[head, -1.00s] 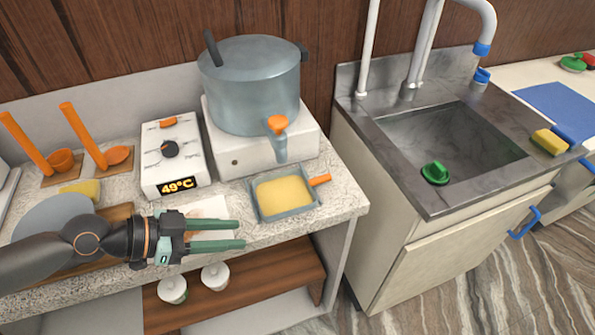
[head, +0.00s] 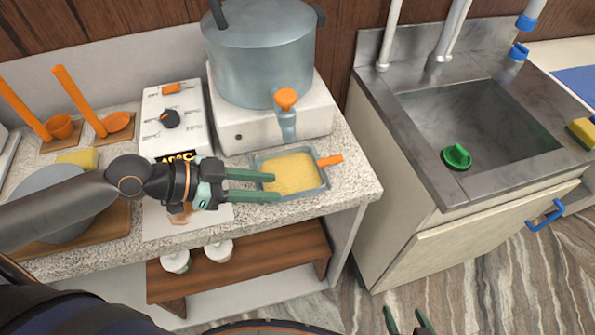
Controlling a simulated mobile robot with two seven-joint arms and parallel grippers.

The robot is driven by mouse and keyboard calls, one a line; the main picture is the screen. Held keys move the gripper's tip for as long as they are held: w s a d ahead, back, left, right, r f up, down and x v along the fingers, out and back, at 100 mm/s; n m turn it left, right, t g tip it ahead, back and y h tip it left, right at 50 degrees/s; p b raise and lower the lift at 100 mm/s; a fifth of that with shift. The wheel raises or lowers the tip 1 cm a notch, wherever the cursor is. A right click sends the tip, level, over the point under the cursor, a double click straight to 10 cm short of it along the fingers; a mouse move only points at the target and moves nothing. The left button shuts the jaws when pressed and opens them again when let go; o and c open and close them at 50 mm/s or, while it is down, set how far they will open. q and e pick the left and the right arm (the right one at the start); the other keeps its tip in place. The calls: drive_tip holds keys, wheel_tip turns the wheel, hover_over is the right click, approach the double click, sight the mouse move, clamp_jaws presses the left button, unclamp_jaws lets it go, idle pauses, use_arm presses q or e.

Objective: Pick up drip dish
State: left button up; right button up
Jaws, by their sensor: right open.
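The drip dish (head: 323,181) is a shallow grey-blue square dish with yellow contents and an orange handle (head: 330,160) at its right. It rests on the speckled counter below the tap of the big pot. My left gripper (head: 277,186) comes in from the left with its two green fingers apart and nothing held between them. Its fingertips overlap the dish's left side in the head view; I cannot tell whether they touch it. My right gripper (head: 407,322) shows only its fingertips at the bottom edge, open and empty, over the floor.
A large pot (head: 262,60) with an orange-handled tap (head: 286,110) stands on a white block behind the dish. A white control box (head: 172,118) is to the left. A sink (head: 470,125) stands to the right. White cups (head: 218,249) sit on the shelf below.

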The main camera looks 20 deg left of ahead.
sight(309, 190)
use_arm(q)
drive_tip(key=shift+x, duration=1.8)
drive_tip(key=shift+w+d+f+p, duration=0.15)
drive_tip(key=shift+w+d+p, duration=0.25)
drive_tip(key=shift+d, duration=0.3)
drive_tip(key=shift+p+x, duration=0.35)
drive_tip(key=shift+x, duration=1.5)
drive_tip(key=shift+f, duration=0.1)
drive_tip(key=shift+c, duration=0.3)
drive_tip(key=shift+s, duration=0.1)
clamp_jaws()
